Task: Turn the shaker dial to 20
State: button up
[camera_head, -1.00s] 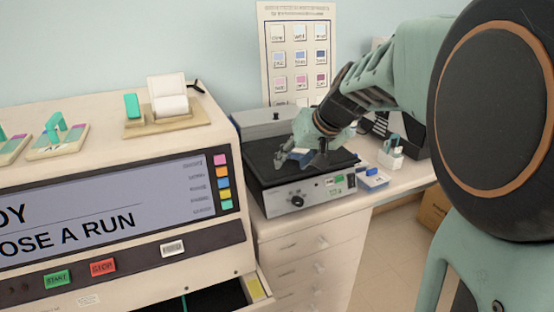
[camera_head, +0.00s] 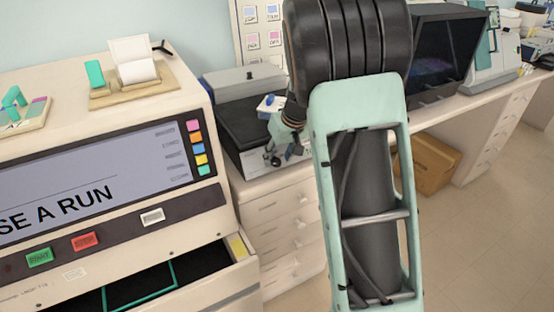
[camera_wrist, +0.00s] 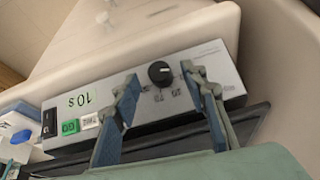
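The shaker (camera_head: 228,122) is a grey box with a dark top, beside the large staining machine. My arm hides its right part in the head view. Its front panel (camera_wrist: 215,58) fills the middle of the wrist view, appearing upside down. The black round dial (camera_wrist: 160,72) has a white pointer mark; small numbers beside it are too blurred to read surely. My gripper (camera_wrist: 160,77) is open, with one finger on each side of the dial and a gap on both sides. In the head view my gripper (camera_head: 282,152) is at the shaker's front.
A blue and white box (camera_wrist: 14,126) stands beside the shaker. The staining machine (camera_head: 215,255) has an open drawer. White drawers (camera_head: 285,215) lie below the shaker.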

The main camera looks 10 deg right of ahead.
jog(key=shift+x, duration=1)
grip_shut()
